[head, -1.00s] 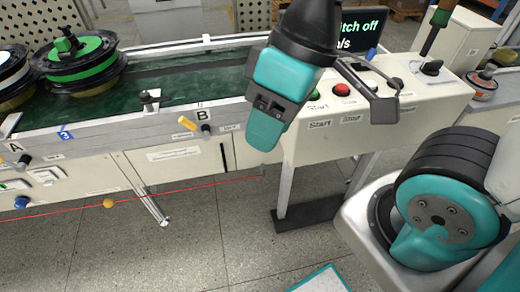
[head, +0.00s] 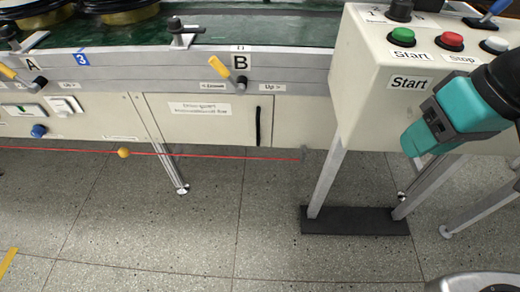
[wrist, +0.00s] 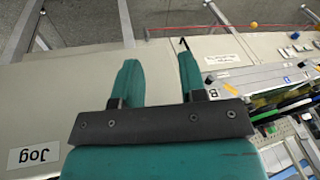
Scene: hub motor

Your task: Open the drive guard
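The likely drive guard is a cream panel (head: 205,128) under the conveyor, below lever B, in the head view. It carries a white label, too blurred to read surely, and a vertical black handle (head: 258,126) near its right edge. The panel looks closed. My gripper (head: 418,142) is at the right, in front of the control console, well right of the handle and apart from it. In the wrist view my gripper (wrist: 158,68) has its two teal fingers apart with nothing between them. The black handle (wrist: 184,43) shows there beyond the fingertips, with the panel's label beside it.
The console (head: 375,95) with green and red buttons stands on grey legs right of the panel. Yellow levers A (head: 20,75) and B (head: 223,70) stick out above. A red cord (head: 220,156) with a yellow ball runs below the panel. The floor in front is clear.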

